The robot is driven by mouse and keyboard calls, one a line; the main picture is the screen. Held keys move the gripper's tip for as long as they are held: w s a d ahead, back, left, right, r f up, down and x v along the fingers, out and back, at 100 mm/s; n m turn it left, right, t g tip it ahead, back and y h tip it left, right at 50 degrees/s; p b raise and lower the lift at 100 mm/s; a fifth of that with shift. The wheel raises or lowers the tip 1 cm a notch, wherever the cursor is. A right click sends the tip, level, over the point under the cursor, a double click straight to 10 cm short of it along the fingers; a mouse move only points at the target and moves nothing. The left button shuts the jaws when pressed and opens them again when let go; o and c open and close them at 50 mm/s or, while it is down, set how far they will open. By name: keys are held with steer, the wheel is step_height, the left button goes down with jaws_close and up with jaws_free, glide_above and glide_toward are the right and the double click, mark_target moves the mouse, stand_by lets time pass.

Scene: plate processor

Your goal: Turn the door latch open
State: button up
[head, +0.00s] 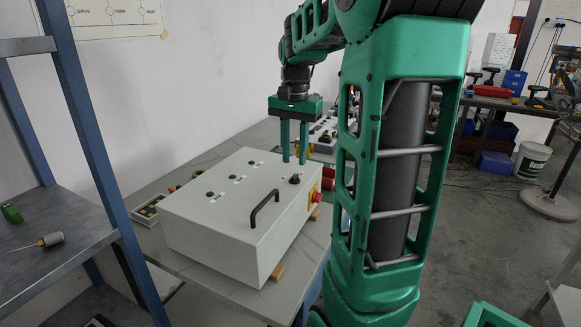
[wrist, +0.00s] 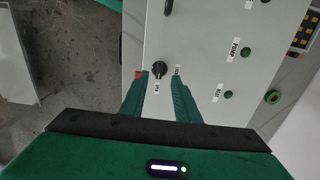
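The door latch, a small black knob (head: 294,179), sits on the top face of the white cabinet (head: 200,208), near its far right corner. In the wrist view the latch (wrist: 159,69) lies just beyond and between my two fingertips, with small labels beside it. My gripper (head: 294,160) points straight down over the latch with its green fingers apart. In the wrist view my gripper (wrist: 155,78) is open, one finger on each side of the latch. I cannot tell whether the fingers touch it. A black handle (head: 265,208) is on the same face.
The cabinet rests on wooden blocks on a grey table (head: 215,282). A red and yellow switch (head: 327,178) sticks out from its right side. A blue shelf frame (head: 85,130) stands at the left. Another control box (head: 325,135) is behind my gripper.

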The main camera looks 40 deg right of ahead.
mark_target(294, 176)
steer(key=shift+r, duration=2.7)
steer(key=s+a+f+n, duration=0.4)
steer(key=s+a+f, duration=0.2)
steer(key=s+f, duration=0.2)
steer(key=s+a+f+n, duration=0.4)
steer(key=s+a+f, duration=0.2)
steer(key=s, duration=0.6)
step_height(294, 176, down, 2)
steer(key=shift+w+f, duration=0.2)
steer(key=shift+w, duration=0.4)
